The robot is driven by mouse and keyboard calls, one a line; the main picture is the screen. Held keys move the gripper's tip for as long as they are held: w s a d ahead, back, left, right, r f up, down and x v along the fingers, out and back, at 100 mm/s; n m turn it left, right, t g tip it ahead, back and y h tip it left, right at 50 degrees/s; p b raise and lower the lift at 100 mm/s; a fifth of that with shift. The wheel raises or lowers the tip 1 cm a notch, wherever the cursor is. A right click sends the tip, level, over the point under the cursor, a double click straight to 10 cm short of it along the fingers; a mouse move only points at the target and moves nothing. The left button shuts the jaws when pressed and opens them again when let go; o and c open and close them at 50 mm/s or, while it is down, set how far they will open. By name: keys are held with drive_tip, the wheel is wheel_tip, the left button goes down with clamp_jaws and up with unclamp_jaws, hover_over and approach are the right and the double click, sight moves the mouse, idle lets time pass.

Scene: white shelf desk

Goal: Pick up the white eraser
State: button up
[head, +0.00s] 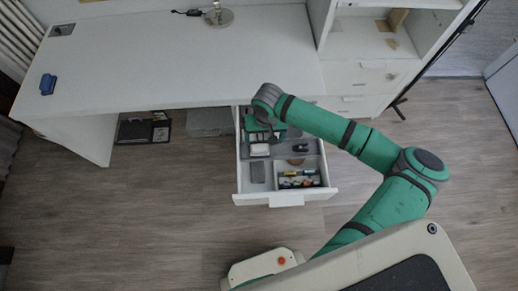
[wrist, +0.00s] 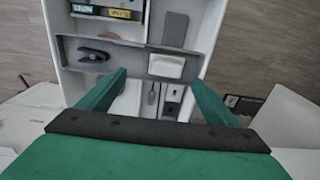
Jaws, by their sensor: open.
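The white eraser (head: 259,149) lies in the open drawer (head: 240,187), in a middle compartment on the left side. In the wrist view the eraser (wrist: 166,66) is a small white block in the grey organizer, beyond my fingertips and a little right of the middle between them. My gripper (wrist: 158,78) is open and empty, with its two green fingers spread above the drawer. In the head view my green arm reaches over the drawer's back part and hides some of it.
Near the eraser are a black stapler-like object (wrist: 93,55), a dark grey block (wrist: 175,28) and a compartment of small boxes (head: 300,179). The drawer walls and grey dividers stand close around. The white desktop (head: 180,65) overhangs behind. A blue object (head: 47,84) sits on its left.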

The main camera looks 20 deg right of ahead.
sight(260, 148)
drive_tip(key=shift+w+a+r, duration=0.25)
drive_tip(key=shift+w+a, duration=0.15)
drive_tip(key=shift+a, duration=0.3)
wheel_tip(260, 148, down, 10)
drive_tip(key=shift+w+f, duration=0.1)
drive_tip(key=shift+f, duration=0.15)
drive_tip(key=c, duration=1.2)
